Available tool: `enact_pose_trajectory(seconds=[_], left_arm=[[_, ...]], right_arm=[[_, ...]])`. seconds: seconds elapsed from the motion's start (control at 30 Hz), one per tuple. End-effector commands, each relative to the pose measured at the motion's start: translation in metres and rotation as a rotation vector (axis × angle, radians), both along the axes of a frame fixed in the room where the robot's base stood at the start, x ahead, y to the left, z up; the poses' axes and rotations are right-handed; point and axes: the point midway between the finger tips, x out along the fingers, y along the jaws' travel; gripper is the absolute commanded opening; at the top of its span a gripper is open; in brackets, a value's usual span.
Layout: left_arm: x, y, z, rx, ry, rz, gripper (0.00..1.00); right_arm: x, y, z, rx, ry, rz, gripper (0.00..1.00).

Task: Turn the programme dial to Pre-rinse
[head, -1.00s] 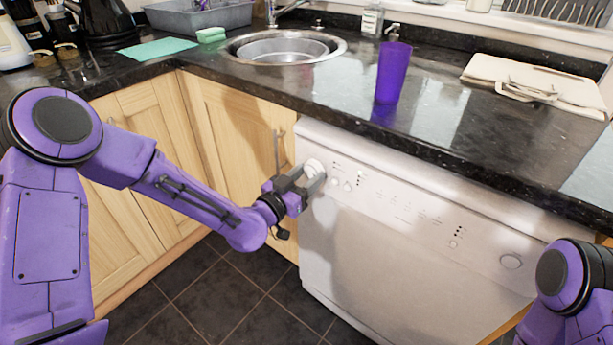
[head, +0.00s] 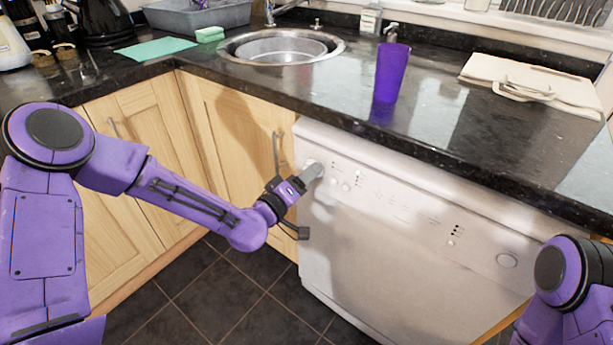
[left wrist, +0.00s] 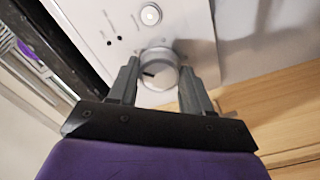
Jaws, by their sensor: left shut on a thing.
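The white dishwasher (head: 400,245) stands under the counter, with its control panel along the top front. The programme dial (left wrist: 158,70) is a round pale knob with a dark pointer mark, at the panel's left end. My left gripper (head: 313,172) is at the dial, its fingers shut on it from either side; in the left wrist view the two fingers (left wrist: 158,85) flank the dial. In the head view the gripper mostly hides the dial. The lettering around it is too small to read. Of my right arm only a purple part shows at the lower right; its gripper is out of view.
A purple tumbler (head: 391,72) stands on the dark counter (head: 300,85) above the dishwasher. Wooden cupboards (head: 225,110) stand left of the dishwasher.

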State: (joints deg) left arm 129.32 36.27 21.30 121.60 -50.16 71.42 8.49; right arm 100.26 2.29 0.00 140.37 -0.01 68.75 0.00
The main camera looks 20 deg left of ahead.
Motion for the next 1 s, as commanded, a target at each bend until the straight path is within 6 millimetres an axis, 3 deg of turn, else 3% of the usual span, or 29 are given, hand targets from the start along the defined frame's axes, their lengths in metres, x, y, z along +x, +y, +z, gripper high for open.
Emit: enact_pose_trajectory(seconds=[0.6, 1.0], left_arm=[[-0.0005, -0.0003, 0.0008, -0.522, 0.191, 0.002, 0.19], [-0.0006, -0.0005, 0.0016, -0.708, 0.259, 0.001, 0.19]], right_arm=[[0.0, 0.0001, -0.002, 0.0, 0.0, 0.0, 0.0], [0.0, 0.0, -0.0045, 0.0, 0.0, 0.0, 0.0]])
